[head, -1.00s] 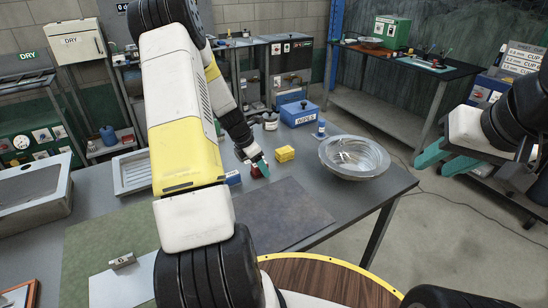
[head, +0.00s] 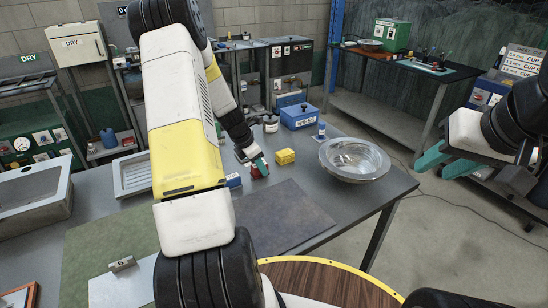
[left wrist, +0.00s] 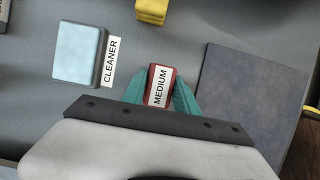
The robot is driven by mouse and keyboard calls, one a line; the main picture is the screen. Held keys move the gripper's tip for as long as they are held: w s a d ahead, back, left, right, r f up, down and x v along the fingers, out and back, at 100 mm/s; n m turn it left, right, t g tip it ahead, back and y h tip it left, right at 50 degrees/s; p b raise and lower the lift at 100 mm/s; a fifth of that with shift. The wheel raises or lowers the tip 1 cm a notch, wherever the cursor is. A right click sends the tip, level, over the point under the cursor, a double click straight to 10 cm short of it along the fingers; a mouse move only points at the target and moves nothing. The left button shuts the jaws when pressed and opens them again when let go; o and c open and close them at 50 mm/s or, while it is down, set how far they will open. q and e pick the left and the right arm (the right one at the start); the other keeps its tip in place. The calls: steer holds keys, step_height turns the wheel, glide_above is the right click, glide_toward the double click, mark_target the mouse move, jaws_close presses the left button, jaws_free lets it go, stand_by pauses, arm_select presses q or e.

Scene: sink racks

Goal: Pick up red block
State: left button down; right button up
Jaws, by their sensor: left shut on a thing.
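The red block (head: 261,168) is at the tip of my left gripper on the grey table, left of the yellow block. In the left wrist view the red block (left wrist: 159,86) carries a white label reading "MEDIUM" and sits between the two teal fingers of my left gripper (left wrist: 160,94). The left gripper (head: 257,165) is shut on it. I cannot tell whether the block is clear of the tabletop. My right gripper (head: 447,162) is at the right of the head view, with its teal fingers apart and nothing between them, away from the table.
A yellow block (head: 285,156) and a metal bowl (head: 354,158) stand to the right on the table (head: 335,208). A dark mat (head: 282,215) lies in front. A blue box (head: 299,116) stands behind.

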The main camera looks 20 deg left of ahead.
arm_select(q)
steer(key=r, duration=0.1)
steer(key=s+r, duration=0.1)
steer(key=shift+d+r, duration=0.15)
steer(key=shift+r, duration=0.25)
steer(key=s+d, duration=0.1)
steer(key=s, duration=0.4)
steer(key=s+d+r, duration=0.1)
steer(key=s, duration=0.3)
steer(key=s+d, duration=0.1)
steer(key=s, duration=0.4)
steer(key=shift+s+r, duration=0.2)
steer(key=shift+s, duration=0.15)
